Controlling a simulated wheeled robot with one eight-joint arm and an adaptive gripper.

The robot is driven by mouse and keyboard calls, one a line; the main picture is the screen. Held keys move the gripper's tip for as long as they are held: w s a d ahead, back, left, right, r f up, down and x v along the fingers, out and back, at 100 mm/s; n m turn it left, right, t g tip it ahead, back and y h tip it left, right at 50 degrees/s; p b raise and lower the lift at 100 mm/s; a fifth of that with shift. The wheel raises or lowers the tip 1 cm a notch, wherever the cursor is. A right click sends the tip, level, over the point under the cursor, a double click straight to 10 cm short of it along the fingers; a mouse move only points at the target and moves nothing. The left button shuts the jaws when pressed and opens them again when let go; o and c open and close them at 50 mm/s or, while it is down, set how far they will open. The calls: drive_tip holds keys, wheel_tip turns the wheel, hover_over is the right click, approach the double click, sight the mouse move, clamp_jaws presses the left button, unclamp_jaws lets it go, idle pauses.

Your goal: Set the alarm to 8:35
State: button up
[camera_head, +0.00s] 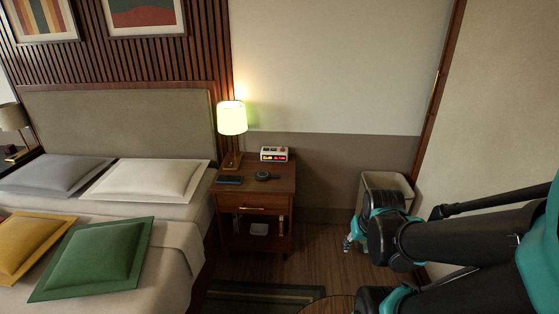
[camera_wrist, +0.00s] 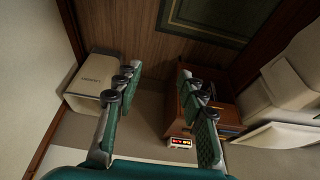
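The alarm clock (camera_head: 274,154) is a small white box with a lit red display. It sits at the back right of the wooden nightstand (camera_head: 281,184). The digits are too small to read. In the wrist view the clock (camera_wrist: 181,143) shows at the nightstand's near edge, between my gripper's fingers and low in the picture. My gripper (camera_wrist: 156,78) is open and empty, its two green fingers spread wide. In the head view my gripper (camera_head: 352,238) hangs at the right, in front of the bin and apart from the nightstand and clock.
A lit lamp (camera_head: 232,118), a dark phone-like slab (camera_head: 230,180) and a small round dark object (camera_head: 263,176) share the nightstand top. A bin (camera_head: 388,180) stands right of it. The bed (camera_head: 150,285) is at left. Floor (camera_head: 322,262) between nightstand and bin is clear.

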clamp_jaws()
idle(0.3)
idle(1.2)
